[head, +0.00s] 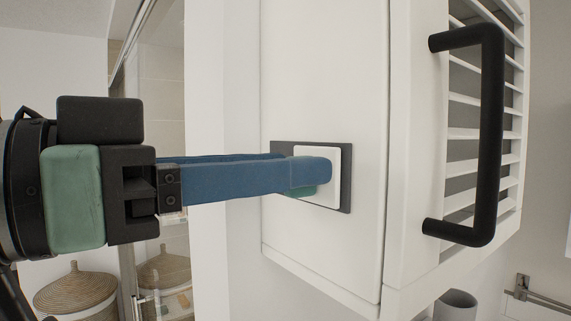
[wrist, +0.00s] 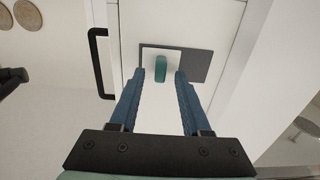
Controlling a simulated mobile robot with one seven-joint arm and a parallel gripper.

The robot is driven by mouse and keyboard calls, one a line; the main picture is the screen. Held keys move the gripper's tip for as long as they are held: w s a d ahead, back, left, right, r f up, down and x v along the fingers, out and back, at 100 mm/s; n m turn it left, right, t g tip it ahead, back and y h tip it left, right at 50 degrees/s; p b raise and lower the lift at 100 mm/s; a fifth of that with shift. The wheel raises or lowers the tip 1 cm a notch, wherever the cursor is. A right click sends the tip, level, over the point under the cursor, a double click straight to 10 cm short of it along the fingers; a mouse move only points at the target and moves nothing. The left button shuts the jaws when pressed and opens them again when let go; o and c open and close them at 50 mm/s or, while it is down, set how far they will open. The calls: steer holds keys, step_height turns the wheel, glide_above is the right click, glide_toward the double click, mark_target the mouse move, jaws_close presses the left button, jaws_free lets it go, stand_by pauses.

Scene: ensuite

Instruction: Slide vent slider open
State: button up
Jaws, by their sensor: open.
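The vent slider is a white plate (head: 337,180) with a teal knob (head: 303,191), set on a dark grey backing plate (head: 346,193) on the white cabinet side. In the wrist view the white plate (wrist: 152,92) covers the left part of the backing plate (wrist: 203,65), whose dark right part is bare. My gripper (head: 312,170) is open, its blue fingers reaching to the slider. In the head view the near finger hides most of the knob; contact cannot be told.
A black bar handle (head: 490,130) sticks out from the cabinet front, beside white louvres (head: 485,135). It also shows left in the wrist view (wrist: 100,62). Lidded baskets (head: 75,290) stand low at the left.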

steer(key=shift+s, duration=0.1)
jaws_close()
